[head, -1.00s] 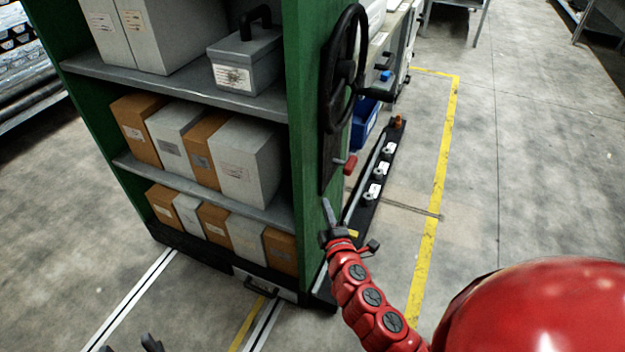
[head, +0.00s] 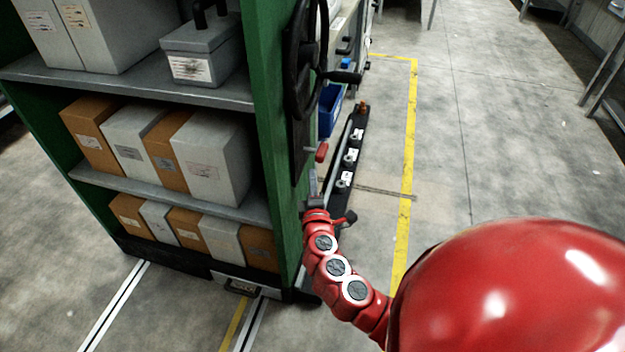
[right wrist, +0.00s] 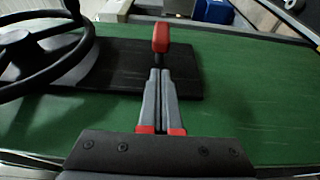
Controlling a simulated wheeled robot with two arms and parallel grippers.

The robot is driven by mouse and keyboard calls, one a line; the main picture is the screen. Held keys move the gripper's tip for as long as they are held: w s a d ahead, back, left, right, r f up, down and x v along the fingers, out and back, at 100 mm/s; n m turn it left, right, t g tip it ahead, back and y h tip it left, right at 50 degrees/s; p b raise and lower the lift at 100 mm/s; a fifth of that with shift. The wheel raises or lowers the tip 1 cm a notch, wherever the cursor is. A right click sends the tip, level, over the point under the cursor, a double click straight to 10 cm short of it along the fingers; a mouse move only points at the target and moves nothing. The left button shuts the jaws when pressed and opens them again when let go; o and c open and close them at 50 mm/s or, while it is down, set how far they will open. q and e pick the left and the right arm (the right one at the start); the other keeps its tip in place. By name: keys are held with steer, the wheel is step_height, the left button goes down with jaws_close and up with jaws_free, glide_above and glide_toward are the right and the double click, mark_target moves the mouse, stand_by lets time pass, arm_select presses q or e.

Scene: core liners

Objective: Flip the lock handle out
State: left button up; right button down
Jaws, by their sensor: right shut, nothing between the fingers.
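The lock handle (head: 321,152) has a red grip and sticks out from the side of the green shelf unit, below the black handwheel (head: 306,58). In the right wrist view the red grip (right wrist: 161,38) stands just beyond my fingertips, in line with them, on a black plate (right wrist: 186,80). My right gripper (head: 313,185) is just below the handle, beside the green side panel. In the right wrist view its fingers (right wrist: 160,72) are shut together with nothing between them. The fingertips are close to the handle's dark stem; I cannot tell whether they touch. My left gripper is not in view.
The green shelf unit (head: 268,100) holds boxes and a grey case (head: 203,50). A black floor rail (head: 352,150) and a blue bin (head: 329,108) lie beyond it.

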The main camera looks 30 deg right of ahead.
mark_target(325, 156)
steer(key=x, duration=0.7)
steer(key=shift+s, duration=0.1)
steer(key=s+d, duration=0.2)
steer(key=s, duration=0.1)
steer(key=shift+s+d, duration=0.15)
steer(key=shift+d, duration=0.25)
steer(key=shift+s, duration=0.1)
steer(key=shift+d+f, duration=0.1)
steer(key=shift+s, duration=0.1)
